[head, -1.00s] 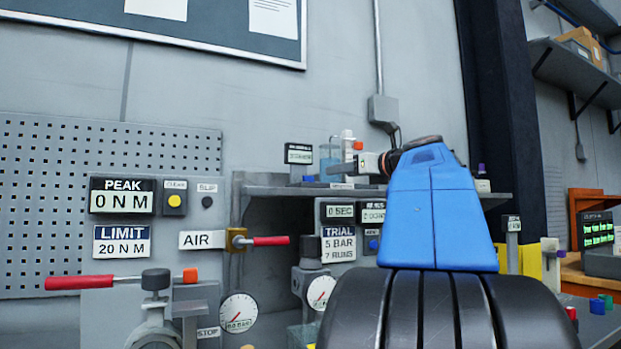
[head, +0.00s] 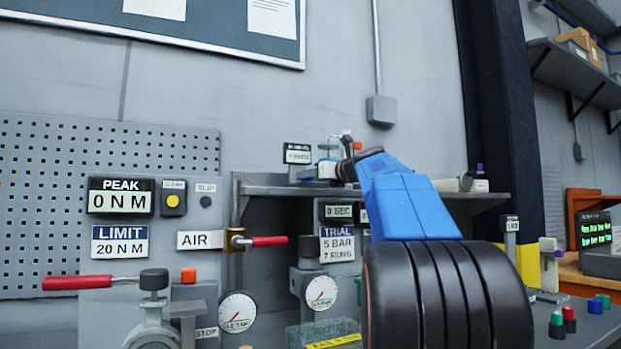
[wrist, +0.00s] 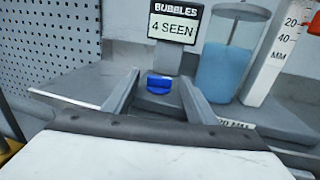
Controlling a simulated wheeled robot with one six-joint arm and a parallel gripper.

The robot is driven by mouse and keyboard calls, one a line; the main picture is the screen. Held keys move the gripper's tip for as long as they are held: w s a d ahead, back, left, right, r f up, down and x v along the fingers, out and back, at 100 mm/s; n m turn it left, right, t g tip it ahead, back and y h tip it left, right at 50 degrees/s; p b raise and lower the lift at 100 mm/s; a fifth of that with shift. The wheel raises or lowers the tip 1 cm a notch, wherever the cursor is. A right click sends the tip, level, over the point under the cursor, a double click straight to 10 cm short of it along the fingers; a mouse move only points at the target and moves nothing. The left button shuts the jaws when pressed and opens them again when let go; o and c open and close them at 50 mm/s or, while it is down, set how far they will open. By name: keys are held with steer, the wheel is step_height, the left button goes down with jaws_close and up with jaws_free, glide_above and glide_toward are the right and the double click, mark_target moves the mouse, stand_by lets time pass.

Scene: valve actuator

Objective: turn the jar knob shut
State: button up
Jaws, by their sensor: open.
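The blue jar knob (wrist: 160,84) sits on a grey block below the bubble display in the wrist view. My gripper (wrist: 157,92) is open, its two fingers apart on the left and right of the knob as seen from the wrist. I cannot tell how deep the fingers reach past the knob. No contact shows. The jar of blue liquid (wrist: 228,62) stands to the right of the knob. The bubble display (wrist: 178,27) reads "4 SEEN". In the head view, my gripper is over the shelf by the display (head: 298,153), and the knob cannot be made out.
The shelf (head: 265,190) carries the jar station. A white ruler (wrist: 278,50) stands right of the jar. A red-handled air valve (head: 265,241) is below the shelf at left. Pegboard (head: 100,150) covers the wall at left.

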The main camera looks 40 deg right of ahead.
steer(key=shift+w, duration=0.65)
steer(key=c, duration=1.1)
steer(key=shift+d+n+y, duration=0.35)
steer(key=shift+n+y, duration=0.45)
steer(key=shift+y, duration=0.4)
steer(key=shift+d+n+g+y, duration=0.1)
steer(key=shift+n+g+y, duration=0.15)
steer(key=shift+n+y, duration=0.8)
steer(key=shift+n+g+y, duration=0.25)
steer(key=shift+n+y, duration=0.3)
steer(key=shift+y, duration=0.9)
steer(key=o, duration=1.1)
